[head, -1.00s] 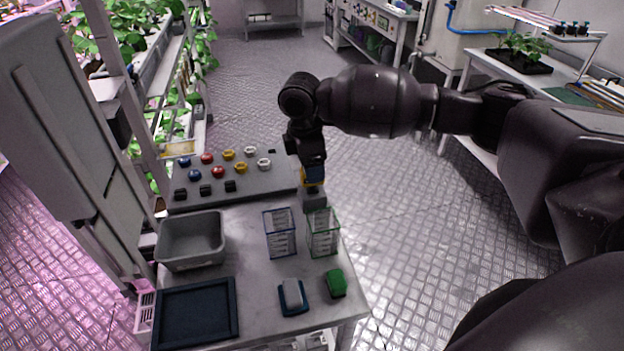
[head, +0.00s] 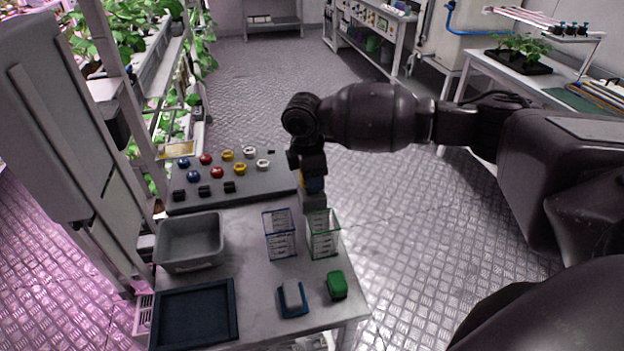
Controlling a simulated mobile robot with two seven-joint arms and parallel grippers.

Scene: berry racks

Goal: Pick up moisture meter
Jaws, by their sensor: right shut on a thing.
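The moisture meter (head: 314,184) appears as a small yellow and blue body at the back right of the table, mostly covered by my gripper. My right gripper (head: 312,178) points down from above and is shut on it. A grey block (head: 315,202) shows just below the meter; I cannot tell whether it is a holder or part of the meter. The fingertips are largely hidden by the wrist. My left gripper is not in view.
A blue-edged clear rack (head: 279,236) and a green-edged one (head: 323,236) stand close in front of the gripper. A grey bin (head: 190,242), a dark tray (head: 194,314), a blue item (head: 292,298) and a green block (head: 337,285) are nearer. A knob board (head: 258,190) lies left.

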